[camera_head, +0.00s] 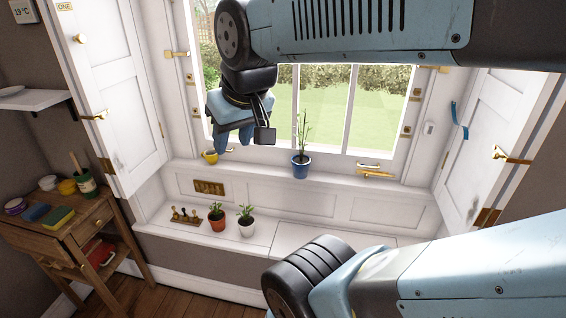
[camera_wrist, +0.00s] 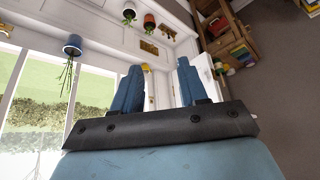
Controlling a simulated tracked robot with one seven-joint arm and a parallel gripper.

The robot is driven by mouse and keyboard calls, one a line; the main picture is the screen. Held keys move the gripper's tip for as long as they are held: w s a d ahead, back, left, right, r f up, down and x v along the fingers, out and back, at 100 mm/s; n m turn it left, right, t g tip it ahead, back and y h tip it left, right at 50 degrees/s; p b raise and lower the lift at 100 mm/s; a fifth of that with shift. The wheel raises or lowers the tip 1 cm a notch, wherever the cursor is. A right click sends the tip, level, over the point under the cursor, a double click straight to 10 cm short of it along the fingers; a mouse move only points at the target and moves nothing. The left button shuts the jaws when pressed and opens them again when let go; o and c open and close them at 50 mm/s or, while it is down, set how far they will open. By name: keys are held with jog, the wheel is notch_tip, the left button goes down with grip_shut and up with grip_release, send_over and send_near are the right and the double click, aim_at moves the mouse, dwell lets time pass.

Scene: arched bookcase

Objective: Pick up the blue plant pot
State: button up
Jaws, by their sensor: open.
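The blue plant pot (camera_head: 300,167) holds a tall thin green plant and stands upright on the window sill, below the middle of the window. In the wrist view the blue pot (camera_wrist: 73,45) shows upside down at the upper left. My gripper (camera_head: 240,141) hangs in front of the window, to the left of the pot and apart from it. In the wrist view its two blue fingers (camera_wrist: 157,85) are spread apart with nothing held between them.
A yellow mug (camera_head: 210,156) stands left on the sill, and brass fittings (camera_head: 372,171) lie to the right of the pot. A terracotta pot (camera_head: 217,222) and a white pot (camera_head: 246,228) stand on the lower seat. Open white shutters (camera_head: 113,100) flank the window. A wooden side table (camera_head: 62,225) stands left.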

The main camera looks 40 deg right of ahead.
jog(key=o, duration=0.3)
jog(key=shift+d+f, duration=0.2)
jog(key=shift+d, duration=0.1)
jog(key=shift+o, duration=0.5)
jog(key=w+d+f+n+g+h, duration=0.3)
jog(key=d+f, duration=0.5)
jog(key=d, duration=0.4)
jog(key=w+g+h, duration=0.1)
jog(key=g+h, duration=0.1)
jog(key=shift+f+g+h, duration=0.15)
jog(key=shift+g+h, duration=0.15)
jog(key=n+t+h, duration=0.6)
jog(key=n+h, duration=0.6)
jog(key=n, duration=0.7)
send_near(300, 137)
jog(key=x, duration=0.5)
jog(key=shift+w+d+r, duration=0.1)
jog(key=shift+d+r, duration=0.15)
jog(key=shift+d, duration=0.1)
jog(key=shift+f+x, duration=0.15)
jog(key=shift+x, duration=1.3)
jog(key=shift+f+x, duration=0.1)
jog(key=shift+x, duration=1.4)
